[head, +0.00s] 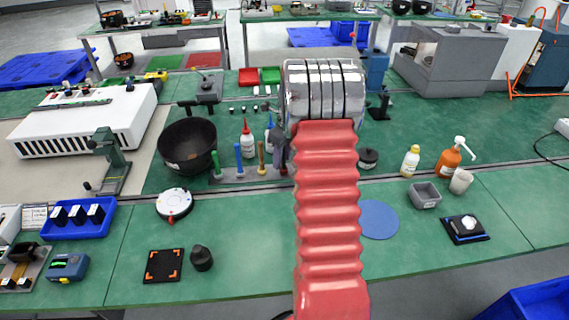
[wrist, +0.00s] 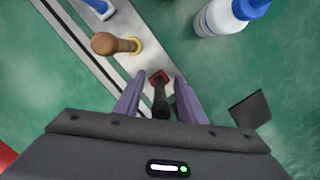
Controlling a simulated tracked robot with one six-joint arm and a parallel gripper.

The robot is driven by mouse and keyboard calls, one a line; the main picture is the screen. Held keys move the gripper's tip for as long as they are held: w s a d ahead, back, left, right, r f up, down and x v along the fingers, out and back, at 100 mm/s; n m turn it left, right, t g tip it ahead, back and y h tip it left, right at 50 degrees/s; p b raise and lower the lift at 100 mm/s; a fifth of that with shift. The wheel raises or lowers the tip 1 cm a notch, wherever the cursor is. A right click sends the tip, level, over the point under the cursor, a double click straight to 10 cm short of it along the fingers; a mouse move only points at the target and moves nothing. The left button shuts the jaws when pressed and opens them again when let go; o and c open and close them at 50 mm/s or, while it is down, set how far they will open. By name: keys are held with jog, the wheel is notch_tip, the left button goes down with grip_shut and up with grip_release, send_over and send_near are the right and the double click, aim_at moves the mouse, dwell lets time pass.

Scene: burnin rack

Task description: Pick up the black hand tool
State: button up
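The black hand tool (wrist: 160,97) stands in a red-collared hole at the end of a metal rack (wrist: 143,62) in the wrist view. My gripper (wrist: 158,92) is over it with its two purple-grey fingers apart, one on each side of the tool. A gap shows between each finger and the tool, so it is not gripped. In the head view my gripper (head: 279,142) is at the right end of the rack (head: 235,176), and it and my red arm largely hide the tool there.
A tan-handled tool (wrist: 116,44) stands beside the black one, with blue (head: 238,157) and green (head: 215,166) tools farther left. A white bottle with a blue cap (wrist: 222,15) is close by. A black bowl (head: 187,146) stands left of the rack. A dark flat piece (wrist: 250,110) lies right of my gripper.

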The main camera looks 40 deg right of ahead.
jog(key=shift+c, duration=0.3)
grip_shut()
dwell(0.3)
